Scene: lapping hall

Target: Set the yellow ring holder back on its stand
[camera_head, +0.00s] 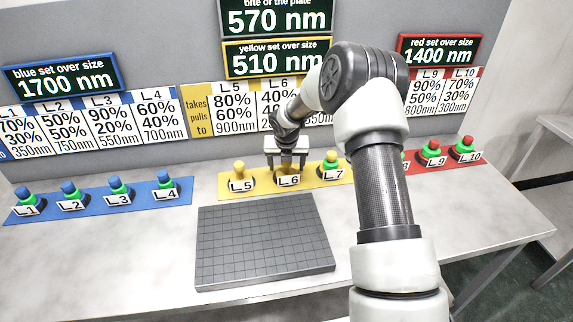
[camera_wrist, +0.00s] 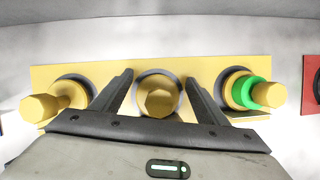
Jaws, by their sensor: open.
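A yellow ring holder (camera_wrist: 160,98) stands in the round grey seat at the L_6 place, seen from above in the wrist view. No green ring shows on it. The yellow stand strip (camera_wrist: 215,66) runs beneath it and also shows in the head view (camera_head: 218,192). My gripper (camera_wrist: 160,78) is open, with one finger on each side of this holder and visible gaps between. In the head view my gripper (camera_head: 287,166) is over L_6 and mostly hides that holder. Another yellow holder at L_5 (camera_head: 239,169) stands left, without a green ring. The L_7 holder (camera_head: 331,158) stands right and has a green ring.
A grey gridded plate (camera_head: 262,243) lies on the table in front of the yellow strip. A blue strip (camera_head: 95,203) with several blue holders is at left. Red holders (camera_head: 464,144) stand at right. Ratio and size signs (camera_head: 277,59) hang behind.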

